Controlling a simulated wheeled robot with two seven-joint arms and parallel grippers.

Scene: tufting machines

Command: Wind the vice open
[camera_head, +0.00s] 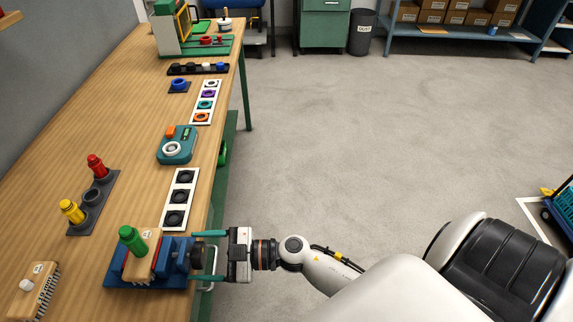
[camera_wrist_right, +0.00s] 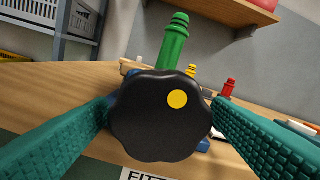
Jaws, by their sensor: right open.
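The blue vice (camera_head: 176,272) sits at the near right edge of the workbench. The vice's black lobed knob (camera_head: 196,257) faces the bench edge. In the right wrist view the knob (camera_wrist_right: 160,135) fills the middle, with a yellow dot at its upper right. My right gripper (camera_head: 208,256) is open, its teal fingers on either side of the knob. I cannot tell whether they touch it. My left gripper is not in view.
The workbench (camera_head: 110,130) also holds a dark tray with yellow (camera_head: 71,211) and red (camera_head: 96,166) pegs, a brush (camera_head: 36,290), a white strip with black sockets (camera_head: 180,198) and a teal device (camera_head: 177,147).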

